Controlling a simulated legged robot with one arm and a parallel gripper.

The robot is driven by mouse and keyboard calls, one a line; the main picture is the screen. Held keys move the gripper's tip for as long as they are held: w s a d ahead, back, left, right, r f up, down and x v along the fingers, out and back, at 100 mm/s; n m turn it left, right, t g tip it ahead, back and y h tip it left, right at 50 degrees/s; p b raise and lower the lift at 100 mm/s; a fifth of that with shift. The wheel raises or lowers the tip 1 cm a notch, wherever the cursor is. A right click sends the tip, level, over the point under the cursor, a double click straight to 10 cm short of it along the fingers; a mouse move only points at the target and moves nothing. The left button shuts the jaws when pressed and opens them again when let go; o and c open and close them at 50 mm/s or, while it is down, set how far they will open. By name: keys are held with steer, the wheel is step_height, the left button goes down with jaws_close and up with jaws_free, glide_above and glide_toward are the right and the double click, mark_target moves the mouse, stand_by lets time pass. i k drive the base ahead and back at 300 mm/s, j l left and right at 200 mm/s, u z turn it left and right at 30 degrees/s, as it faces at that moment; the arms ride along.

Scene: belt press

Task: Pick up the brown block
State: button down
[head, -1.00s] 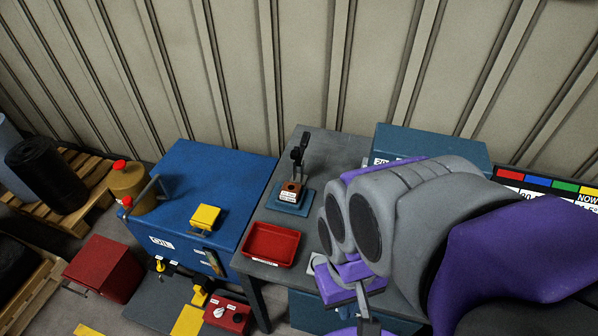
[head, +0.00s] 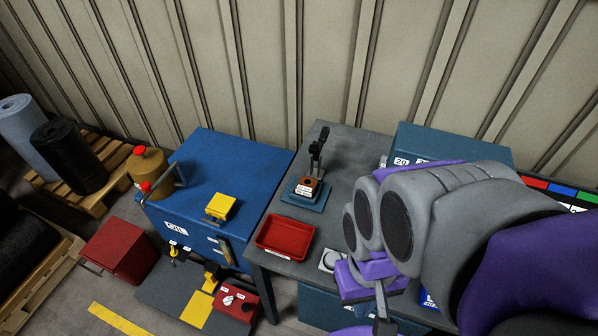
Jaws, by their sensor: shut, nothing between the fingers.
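The brown block (head: 308,184) sits on a blue base plate (head: 305,199) on the grey table, under a small black upright press (head: 317,150). A white label with dark print is at the block's front. My gripper (head: 382,312) is at the lower right, in front of the table, well apart from the block. A thin grey finger shows pointing down below a purple wrist part. The gripper is shut and empty. My arm hides the right part of the table.
A red tray (head: 285,238) lies on the table in front of the block. A blue cabinet (head: 180,200) with a yellow block (head: 221,207) stands left of the table. A blue box (head: 450,140) is at the back right. A red control box (head: 235,303) is low in front.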

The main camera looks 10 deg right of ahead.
mark_target(306, 187)
steer(key=z, duration=0.4)
steer(key=j+z, duration=0.1)
steer(key=z, duration=1.1)
steer(key=k+z, duration=0.1)
steer(key=z, duration=0.3)
steer(key=k+j, duration=0.25)
steer(key=k, duration=0.15)
steer(key=k+j, duration=0.25)
steer(key=k, duration=0.15)
steer(key=k+j, duration=0.2)
steer(key=k, duration=0.2)
steer(key=j+z, duration=0.05)
